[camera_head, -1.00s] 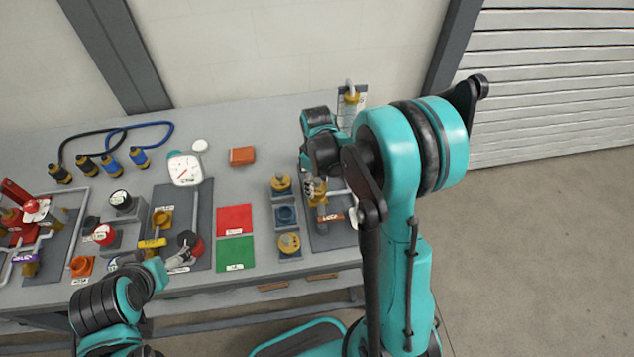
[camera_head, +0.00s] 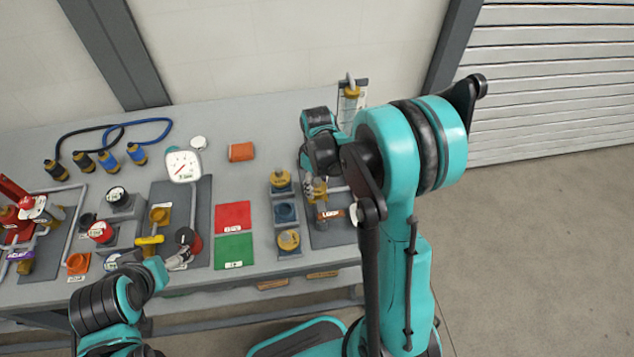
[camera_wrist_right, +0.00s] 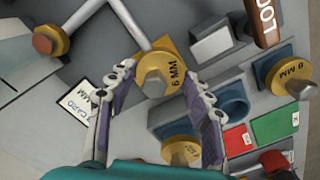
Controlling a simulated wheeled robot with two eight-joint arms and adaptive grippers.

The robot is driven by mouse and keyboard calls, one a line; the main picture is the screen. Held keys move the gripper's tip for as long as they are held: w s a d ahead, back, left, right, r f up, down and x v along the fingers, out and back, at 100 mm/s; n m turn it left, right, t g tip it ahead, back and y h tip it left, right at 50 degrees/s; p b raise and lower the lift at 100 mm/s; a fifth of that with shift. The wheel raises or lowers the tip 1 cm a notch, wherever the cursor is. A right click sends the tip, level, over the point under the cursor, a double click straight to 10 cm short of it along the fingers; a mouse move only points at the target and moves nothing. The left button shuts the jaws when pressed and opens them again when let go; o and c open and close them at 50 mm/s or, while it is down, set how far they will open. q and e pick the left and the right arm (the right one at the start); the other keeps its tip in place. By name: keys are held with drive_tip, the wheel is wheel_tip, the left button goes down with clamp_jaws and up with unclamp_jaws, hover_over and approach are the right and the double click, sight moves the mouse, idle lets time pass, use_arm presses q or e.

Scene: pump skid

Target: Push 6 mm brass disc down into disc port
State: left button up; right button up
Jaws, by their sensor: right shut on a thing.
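The 6 mm brass disc (camera_wrist_right: 153,80), marked "6 MM", sits between the fingertips of my right gripper (camera_wrist_right: 160,73) in the right wrist view. The gripper is shut on it. Two grey pipes run up to the spot where the disc is, and the disc covers whatever lies under it. The disc port itself is hidden, so I cannot tell how deep the disc sits. In the head view my right gripper (camera_head: 317,187) is over the dark plate at the bench's right, partly behind my arm. My left gripper (camera_head: 183,256) is near a black-and-red knob; its jaws are unclear.
An "8 MM" disc (camera_wrist_right: 290,78) and another brass disc (camera_wrist_right: 181,152) rest in holders, with an empty blue holder (camera_wrist_right: 232,102) between them. A brown labelled bar (camera_wrist_right: 264,20) stands close by. Red (camera_head: 233,217) and green (camera_head: 234,251) mats lie left of the holders.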

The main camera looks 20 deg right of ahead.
drive_tip(key=shift+f, duration=0.35)
drive_tip(key=o, duration=1.4)
drive_tip(key=shift+r, duration=0.1)
drive_tip(key=shift+c, duration=0.2)
drive_tip(key=shift+r, duration=0.1)
wheel_tip(320, 180, up, 12)
drive_tip(key=s+a+m+t+b, duration=0.1)
drive_tip(key=s+a+m+t, duration=0.2)
drive_tip(key=s, duration=0.4)
drive_tip(key=s+a+m+t+b, duration=0.2)
drive_tip(key=s+a+m+t, duration=0.1)
drive_tip(key=s, duration=0.4)
drive_tip(key=shift+r+t, duration=0.25)
drive_tip(key=shift+t, duration=0.35)
